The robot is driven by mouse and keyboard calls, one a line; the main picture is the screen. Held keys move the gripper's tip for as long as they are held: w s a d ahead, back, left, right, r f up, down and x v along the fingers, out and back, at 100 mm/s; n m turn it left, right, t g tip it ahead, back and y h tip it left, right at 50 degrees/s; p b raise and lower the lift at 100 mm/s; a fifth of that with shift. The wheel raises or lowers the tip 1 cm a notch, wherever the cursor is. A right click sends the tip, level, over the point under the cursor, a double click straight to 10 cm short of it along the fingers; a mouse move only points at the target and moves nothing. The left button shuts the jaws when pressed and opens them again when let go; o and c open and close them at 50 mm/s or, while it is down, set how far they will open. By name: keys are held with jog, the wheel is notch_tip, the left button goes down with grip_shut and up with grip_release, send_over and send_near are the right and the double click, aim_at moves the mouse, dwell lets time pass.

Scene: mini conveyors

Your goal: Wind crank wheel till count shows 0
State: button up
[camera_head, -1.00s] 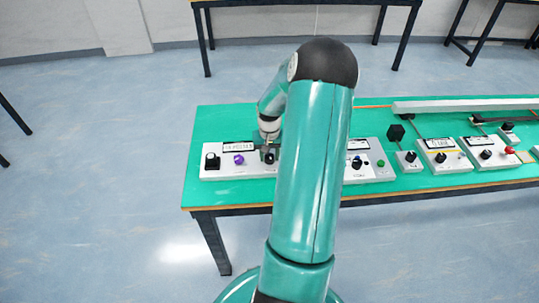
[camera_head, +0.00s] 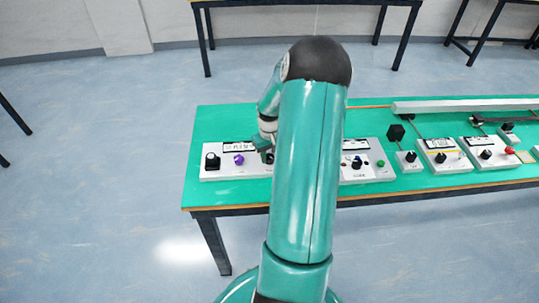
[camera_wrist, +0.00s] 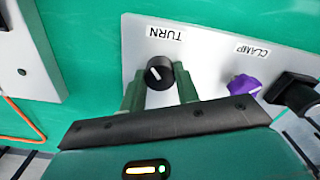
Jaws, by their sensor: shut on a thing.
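In the wrist view a black round knob (camera_wrist: 159,73) with a white pointer line stands on a pale panel (camera_wrist: 200,35), below an upside-down TURN label (camera_wrist: 165,33). My gripper (camera_wrist: 160,80) has its two green fingers on either side of this knob and is shut on it. No separate crank wheel can be made out. In the head view my gripper (camera_head: 267,154) is at the left panel (camera_head: 222,174), partly hidden by my arm. A display strip (camera_head: 238,147) on that panel is too small to read, so I cannot tell the count.
On the green table (camera_head: 215,125), more control boxes (camera_head: 442,160) and a long rail (camera_head: 460,105) lie at right.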

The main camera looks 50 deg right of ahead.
aim_at(269, 157)
jog(key=n, duration=0.6)
dwell(0.5)
jog(key=o, duration=1)
jog(key=shift+r, duration=0.1)
notch_tip(269, 157, up, 14)
jog(key=shift+f, duration=0.2)
